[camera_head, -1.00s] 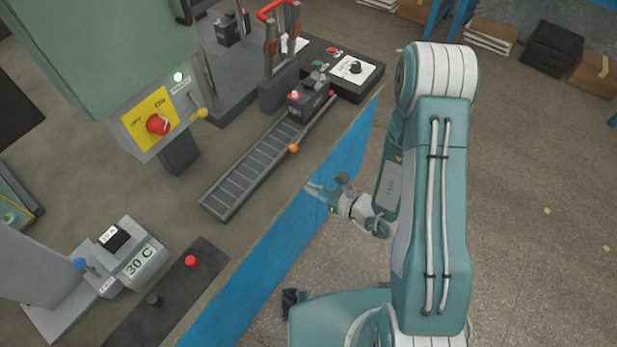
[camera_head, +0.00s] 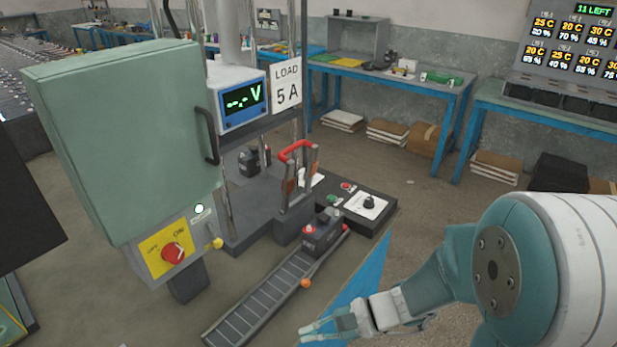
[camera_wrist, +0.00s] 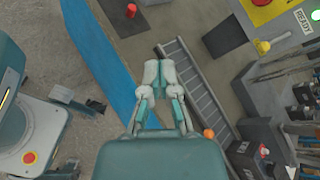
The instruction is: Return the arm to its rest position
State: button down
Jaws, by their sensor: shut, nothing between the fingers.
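My gripper (camera_head: 322,332) shows at the bottom of the head view, at the end of my teal and white arm. In the wrist view my gripper (camera_wrist: 158,72) has its fingertips together with nothing between them. It is beside the blue table edge strip (camera_wrist: 92,62) and near the roller conveyor (camera_wrist: 196,88). The gripper looks apart from the things around it, though its height over the conveyor is hard to tell.
A dark battery (camera_head: 322,230) stands at the conveyor's (camera_head: 262,300) far end, by an orange ball-tipped lever (camera_head: 305,283). A green cabinet (camera_head: 120,140) with a red knob (camera_head: 173,252) stands left. A voltage display (camera_head: 243,98) reads "-.-- V" beside a "LOAD 5 A" sign (camera_head: 286,85). Open floor (camera_head: 420,200) lies behind.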

jog(key=s+d+r+n+t+h, duration=0.3)
jog(key=d+r+n+h, duration=0.2)
jog(key=d+r+h, duration=0.1)
jog(key=s+d+r+n+t+h, duration=0.3)
jog(key=d+r+n+h, duration=0.2)
jog(key=d+r+h, duration=0.2)
jog(key=shift+s+d+r+n+t, duration=0.15)
jog(key=shift+d+r+n+t, duration=0.3)
jog(key=shift+d, duration=0.6)
jog(key=shift+a+r, duration=0.1)
jog(key=shift+a, duration=0.05)
